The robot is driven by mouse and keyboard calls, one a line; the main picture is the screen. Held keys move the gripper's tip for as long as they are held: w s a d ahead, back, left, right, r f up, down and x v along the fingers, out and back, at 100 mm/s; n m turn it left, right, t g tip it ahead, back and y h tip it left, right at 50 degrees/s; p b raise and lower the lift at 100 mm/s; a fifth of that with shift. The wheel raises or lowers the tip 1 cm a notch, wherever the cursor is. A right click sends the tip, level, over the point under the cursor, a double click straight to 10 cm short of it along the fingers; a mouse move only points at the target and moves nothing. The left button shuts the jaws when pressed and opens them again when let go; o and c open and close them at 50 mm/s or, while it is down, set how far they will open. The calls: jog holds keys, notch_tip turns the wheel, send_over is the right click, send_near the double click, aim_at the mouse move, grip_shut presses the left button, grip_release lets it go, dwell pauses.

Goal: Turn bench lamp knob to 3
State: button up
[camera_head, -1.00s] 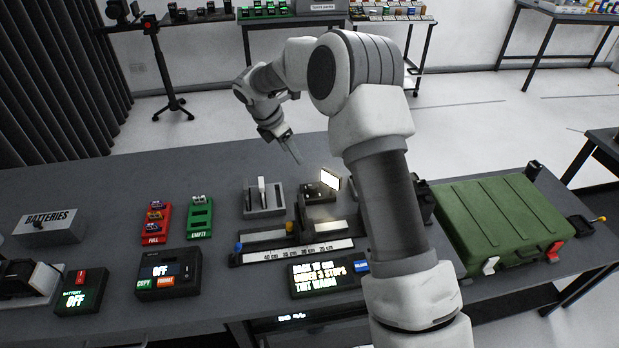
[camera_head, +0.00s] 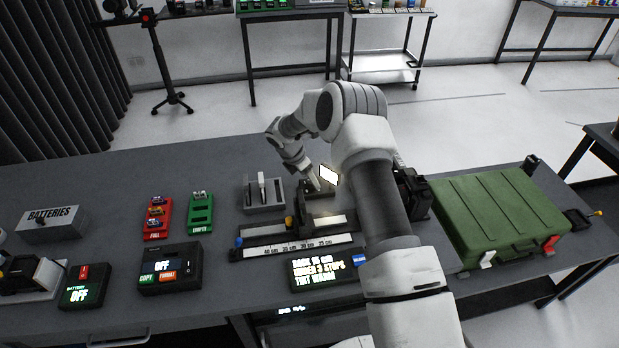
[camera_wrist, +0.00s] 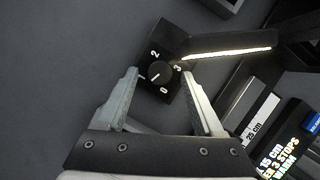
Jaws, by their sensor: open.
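The bench lamp is a small black box (camera_head: 318,190) with a lit white panel (camera_head: 328,174), on the table behind the sliding rail. In the wrist view its round black knob (camera_wrist: 160,72) sits on the box's top, with the numbers 0, 1, 2 and 3 around it. A pale mark on the knob seems to point toward 1, but it is small. My gripper (camera_wrist: 160,76) is open, its fingers on either side of the knob in the picture. I cannot tell whether they touch it. In the head view my gripper (camera_head: 312,182) is over the lamp box, partly hidden.
The lit panel (camera_wrist: 232,52) stands close to the right finger. A grey slotted holder (camera_head: 264,207) is left of the lamp. The rail with a cm scale (camera_head: 295,247) and a text display (camera_head: 322,272) lie in front. A green case (camera_head: 500,212) is at right.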

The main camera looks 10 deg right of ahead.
jog(key=shift+d+f, duration=0.15)
jog(key=shift+f, duration=0.25)
grip_shut()
jog(key=shift+w+b, duration=0.1)
jog(key=shift+b, duration=0.2)
